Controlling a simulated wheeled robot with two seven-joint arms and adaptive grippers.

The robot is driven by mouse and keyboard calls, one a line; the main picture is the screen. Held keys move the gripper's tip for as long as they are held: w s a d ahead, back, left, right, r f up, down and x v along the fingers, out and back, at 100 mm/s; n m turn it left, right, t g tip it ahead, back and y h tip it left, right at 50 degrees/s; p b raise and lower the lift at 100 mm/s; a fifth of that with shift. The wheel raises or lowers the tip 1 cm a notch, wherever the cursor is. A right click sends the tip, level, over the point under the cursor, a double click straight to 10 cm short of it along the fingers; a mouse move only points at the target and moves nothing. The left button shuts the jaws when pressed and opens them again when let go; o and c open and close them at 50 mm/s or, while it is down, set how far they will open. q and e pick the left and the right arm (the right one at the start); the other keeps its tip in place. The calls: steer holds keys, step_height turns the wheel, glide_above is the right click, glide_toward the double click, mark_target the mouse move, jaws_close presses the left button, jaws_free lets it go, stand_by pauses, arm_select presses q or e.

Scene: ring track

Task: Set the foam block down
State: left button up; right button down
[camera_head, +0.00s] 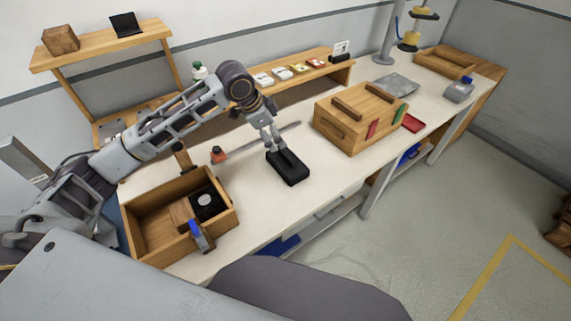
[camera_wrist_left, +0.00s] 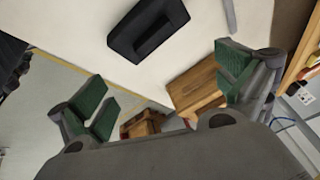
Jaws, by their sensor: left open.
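A black block with a recess in its top, which looks like the foam block (camera_head: 288,168), lies on the white worktop near its middle. It also shows in the left wrist view (camera_wrist_left: 124,40), at the top, beyond the fingers. My left gripper (camera_head: 278,149) points down right at the block in the head view. In the left wrist view its green-padded fingers (camera_wrist_left: 168,90) are spread wide, with nothing between them. Whether a fingertip touches the block I cannot tell. My right gripper is not in view.
An open wooden box (camera_head: 136,238) with several items stands at the front left of the worktop (camera_head: 262,215). A wooden crate (camera_head: 345,128) with red and green parts stands to the block's right. A low shelf (camera_head: 335,68) runs behind. Worktop around the block is mostly clear.

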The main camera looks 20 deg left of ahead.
arm_select(q)
steer(key=n, duration=0.3)
steer(key=s+n, duration=0.1)
steer(key=shift+s+a+f+n+g, duration=0.1)
steer(key=shift+a+f+n+g, duration=0.1)
steer(key=shift+f+n+g, duration=0.15)
glide_above(286, 156)
steer(key=s+a, duration=0.1)
steer(key=s, duration=0.1)
steer(key=shift+w+a+f, duration=0.1)
steer(key=shift+f, duration=1.9)
steer(key=shift+a+f, duration=0.1)
steer(key=shift+f, duration=1.85)
